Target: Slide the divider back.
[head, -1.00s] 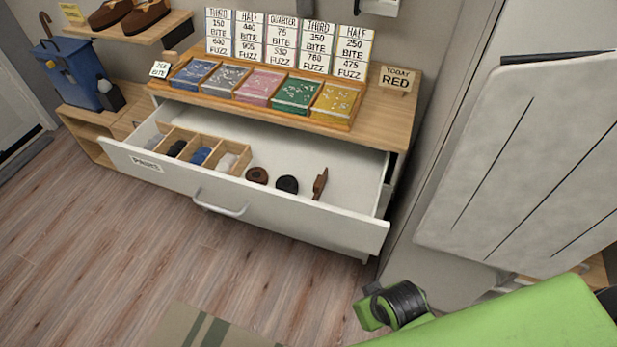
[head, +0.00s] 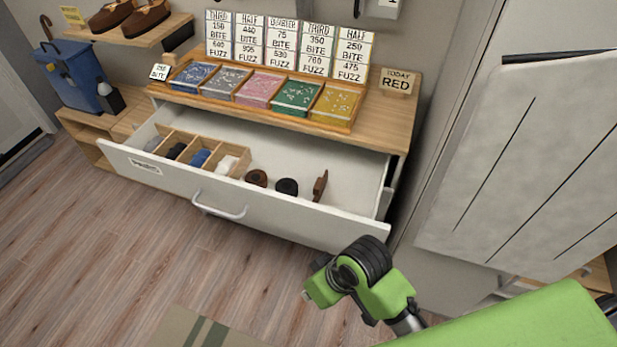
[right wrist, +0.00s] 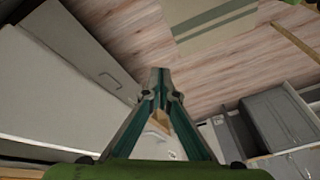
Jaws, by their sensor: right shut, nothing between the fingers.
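A white drawer (head: 290,219) stands pulled out from the wooden-topped dresser. Inside at its left is a light wooden divider insert (head: 241,164) with several compartments holding dark, blue and white rolled items. To its right on the drawer floor lie a brown round item (head: 256,178), a black round item (head: 287,187) and a small upright brown piece (head: 320,186). My right gripper (right wrist: 160,76) is shut and empty in the right wrist view, its fingertips together. In the head view my green right wrist is in front of the drawer's right end, apart from the divider; its fingertips cannot be made out there. My left gripper is out of view.
The dresser top (head: 388,118) carries a tray of coloured packets, price cards and a sign reading "TODAY RED" (head: 398,82). A blue bin (head: 75,78) stands at the left. A pale panel (head: 530,150) is at the right. The floor before the drawer is clear except a striped rug (head: 200,335).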

